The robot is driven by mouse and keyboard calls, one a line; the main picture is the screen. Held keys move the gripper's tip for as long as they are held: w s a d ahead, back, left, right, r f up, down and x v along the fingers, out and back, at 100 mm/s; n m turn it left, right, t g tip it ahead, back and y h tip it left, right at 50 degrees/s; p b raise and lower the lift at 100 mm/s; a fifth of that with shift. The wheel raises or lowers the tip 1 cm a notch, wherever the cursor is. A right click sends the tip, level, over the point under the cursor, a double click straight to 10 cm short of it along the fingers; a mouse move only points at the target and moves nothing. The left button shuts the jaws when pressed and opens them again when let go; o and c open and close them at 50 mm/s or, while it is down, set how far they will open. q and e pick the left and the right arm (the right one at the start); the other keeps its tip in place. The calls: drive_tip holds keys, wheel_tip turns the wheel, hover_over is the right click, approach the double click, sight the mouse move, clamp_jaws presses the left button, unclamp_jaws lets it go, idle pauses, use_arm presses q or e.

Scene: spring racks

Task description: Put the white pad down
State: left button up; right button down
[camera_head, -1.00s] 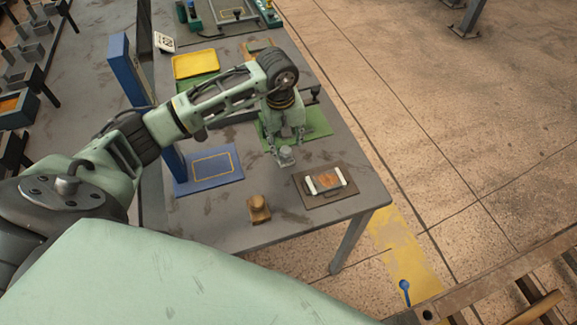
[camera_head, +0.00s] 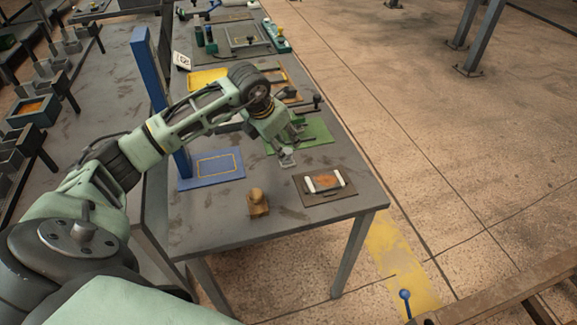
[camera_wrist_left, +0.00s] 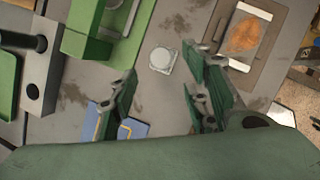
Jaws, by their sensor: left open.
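The white pad (camera_wrist_left: 161,60) is a small pale square block with a round top, lying on the grey table (camera_wrist_left: 72,90). In the head view the pad (camera_head: 287,160) sits between the green mat (camera_head: 318,132) and the brown board with white-ended piece (camera_head: 324,184). My left gripper (camera_head: 291,143) is just above and behind the pad, tilted, with its fingers spread. In the wrist view the pad shows beyond the gap between the fingers, apart from them. My right gripper is not in view.
A blue mat with a yellow outline (camera_head: 212,167) lies left of the pad, beside a blue upright panel (camera_head: 151,70). A small brown knobbed block (camera_head: 258,203) stands near the table's front. Bare table surrounds the pad.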

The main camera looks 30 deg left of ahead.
sight(285, 151)
use_arm(q)
drive_tip(key=shift+w+f, duration=0.2)
drive_tip(key=shift+f, duration=0.2)
drive_tip(key=p+x, duration=0.2)
drive_tip(key=x, duration=0.3)
drive_tip(key=shift+s+f+p, duration=0.15)
drive_tip(key=shift+f+p, duration=0.15)
drive_tip(key=shift+p, duration=0.05)
drive_tip(key=shift+x, duration=0.75)
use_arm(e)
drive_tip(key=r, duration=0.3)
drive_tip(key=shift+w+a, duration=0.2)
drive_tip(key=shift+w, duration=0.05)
use_arm(q)
clamp_jaws()
drive_tip(key=shift+r, duration=0.1)
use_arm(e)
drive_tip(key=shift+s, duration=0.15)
use_arm(q)
drive_tip(key=shift+r, duration=0.1)
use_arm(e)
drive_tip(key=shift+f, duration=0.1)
